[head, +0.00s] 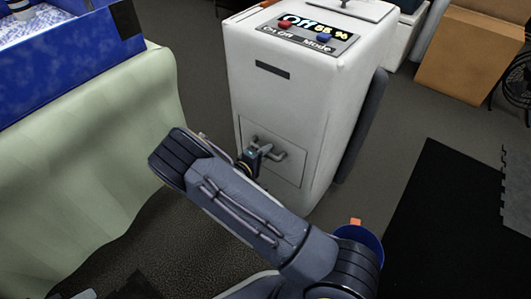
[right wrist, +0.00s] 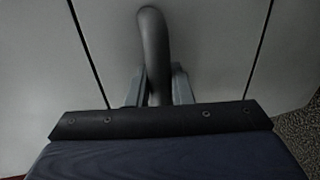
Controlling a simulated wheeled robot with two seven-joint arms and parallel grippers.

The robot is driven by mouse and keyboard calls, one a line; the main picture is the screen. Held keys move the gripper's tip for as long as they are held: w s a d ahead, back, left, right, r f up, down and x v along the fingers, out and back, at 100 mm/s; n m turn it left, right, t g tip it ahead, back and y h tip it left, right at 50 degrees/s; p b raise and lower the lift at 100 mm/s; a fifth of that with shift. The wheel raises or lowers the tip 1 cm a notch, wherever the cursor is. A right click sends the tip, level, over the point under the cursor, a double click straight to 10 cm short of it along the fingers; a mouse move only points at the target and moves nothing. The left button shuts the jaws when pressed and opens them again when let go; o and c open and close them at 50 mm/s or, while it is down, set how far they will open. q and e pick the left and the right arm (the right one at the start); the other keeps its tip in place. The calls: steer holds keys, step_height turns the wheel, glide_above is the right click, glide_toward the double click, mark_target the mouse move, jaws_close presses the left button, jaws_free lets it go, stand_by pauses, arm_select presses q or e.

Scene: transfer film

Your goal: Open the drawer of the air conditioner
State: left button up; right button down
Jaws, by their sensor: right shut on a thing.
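The white air conditioner (head: 285,85) stands upright in the middle of the head view. Its drawer (head: 292,167) is a square panel low on the front, and the panel looks flush with the body. My right gripper (head: 258,158) is at the drawer's handle (head: 277,153). In the right wrist view the grey curved handle (right wrist: 153,50) rises between the two fingers of the gripper (right wrist: 157,85), which are shut on it. Thin dark seams of the drawer show on both sides. My left gripper is not in view.
A table with a pale green cloth (head: 90,150) and a blue bin (head: 60,60) is close on the left. A control panel (head: 305,33) is on top of the unit. A cardboard box (head: 465,65) stands at the back right. A black mat (head: 450,220) lies on the right floor.

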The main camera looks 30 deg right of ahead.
steer(key=f+p+v, duration=0.2)
steer(key=v, duration=0.7)
steer(key=f+p+v, duration=0.1)
steer(key=f+v, duration=0.1)
steer(key=v, duration=0.8)
steer(key=shift+s+a+p, duration=0.3)
steer(key=shift+a+p, duration=0.05)
steer(key=shift+a, duration=0.15)
steer(key=c, duration=1.3)
jaws_free()
steer(key=p+v, duration=0.1)
steer(key=v, duration=0.7)
steer(key=shift+w+p, duration=0.1)
steer(key=shift+p, duration=0.3)
steer(key=shift+w, duration=0.15)
